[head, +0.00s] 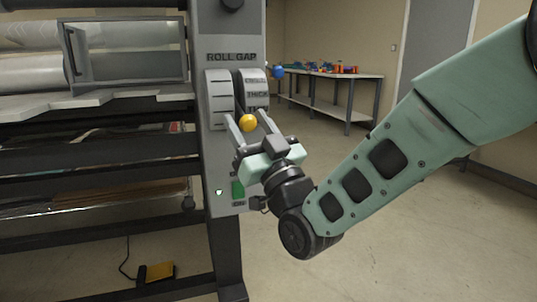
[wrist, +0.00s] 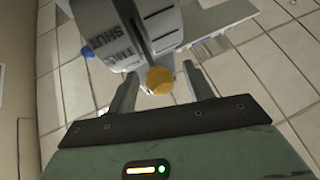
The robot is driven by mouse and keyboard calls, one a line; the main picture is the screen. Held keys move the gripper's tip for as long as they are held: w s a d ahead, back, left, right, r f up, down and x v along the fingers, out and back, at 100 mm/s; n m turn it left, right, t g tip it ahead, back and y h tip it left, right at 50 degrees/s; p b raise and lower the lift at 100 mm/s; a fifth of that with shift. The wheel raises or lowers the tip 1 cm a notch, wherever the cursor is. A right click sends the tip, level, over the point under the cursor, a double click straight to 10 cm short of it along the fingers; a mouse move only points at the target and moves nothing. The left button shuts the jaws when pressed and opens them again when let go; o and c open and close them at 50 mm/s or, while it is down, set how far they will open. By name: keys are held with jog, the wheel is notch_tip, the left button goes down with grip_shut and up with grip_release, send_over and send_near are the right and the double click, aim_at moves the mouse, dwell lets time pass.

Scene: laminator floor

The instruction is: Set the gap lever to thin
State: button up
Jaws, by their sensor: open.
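The gap lever's round yellow knob (head: 248,122) sticks out low on the front of the ROLL GAP housing (head: 221,98), below the THICK label (head: 258,94). A label beneath THICK is partly hidden. In the wrist view the knob (wrist: 160,80) is in front of a dark slot, and the housing (wrist: 104,30) bears SHUT and a partly cut label beginning with T. My gripper (head: 246,115) is open, with one finger on each side of the knob. In the wrist view my gripper (wrist: 160,72) has visible space beside the knob; contact is not clear. The lever's shaft is mostly hidden.
The laminator's rollers and frame (head: 228,240) fill the left side. A green switch (head: 238,188) sits below the housing, close to my gripper. A yellow pedal (head: 158,271) lies on the floor. A workbench (head: 345,110) stands behind. The floor to the right is open.

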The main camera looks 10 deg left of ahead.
jog(key=b+v, duration=0.3)
jog(key=v, duration=1.4)
jog(key=shift+w+a, duration=0.1)
jog(key=shift+w, duration=0.1)
